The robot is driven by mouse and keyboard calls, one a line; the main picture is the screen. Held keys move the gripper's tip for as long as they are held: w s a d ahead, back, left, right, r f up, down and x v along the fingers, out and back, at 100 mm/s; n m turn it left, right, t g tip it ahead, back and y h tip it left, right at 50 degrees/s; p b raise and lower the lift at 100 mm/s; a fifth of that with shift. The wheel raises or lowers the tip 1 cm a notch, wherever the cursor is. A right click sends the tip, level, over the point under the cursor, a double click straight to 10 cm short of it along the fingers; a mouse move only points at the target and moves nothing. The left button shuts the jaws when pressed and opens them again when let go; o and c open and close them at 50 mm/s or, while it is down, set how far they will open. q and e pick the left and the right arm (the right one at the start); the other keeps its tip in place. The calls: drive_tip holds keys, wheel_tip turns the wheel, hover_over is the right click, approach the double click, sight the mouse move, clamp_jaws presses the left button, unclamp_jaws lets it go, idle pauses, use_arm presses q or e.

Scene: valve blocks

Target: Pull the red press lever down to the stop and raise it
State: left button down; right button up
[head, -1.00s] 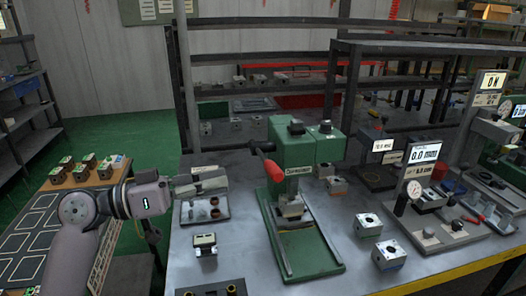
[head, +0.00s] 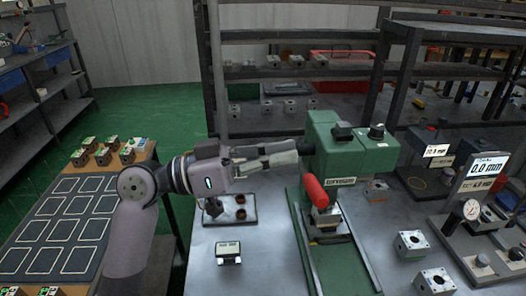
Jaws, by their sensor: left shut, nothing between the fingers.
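The green press (head: 352,143) stands on the bench on a long green base (head: 310,250). Its red lever handle (head: 314,190) hangs at the left front of the press head, slanting down. My left gripper (head: 296,151) reaches in from the left and is shut and empty. I cannot tell whether the fingers touch the lever. My right gripper is not in view.
A tray with dark round parts (head: 236,212) and a small boxed display (head: 229,252) lie below my left arm. Metal blocks (head: 411,243) and a dial gauge stand (head: 470,211) are to the right. A wooden table (head: 75,230) with a marked mat is at left.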

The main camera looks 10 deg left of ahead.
use_arm(q)
drive_tip(key=d+f, duration=0.1)
drive_tip(key=d, duration=0.1)
drive_tip(key=w+d+f+p, duration=0.1)
drive_tip(key=d+f, duration=0.1)
drive_tip(key=shift+f+p, duration=0.15)
drive_tip(key=shift+p, duration=0.15)
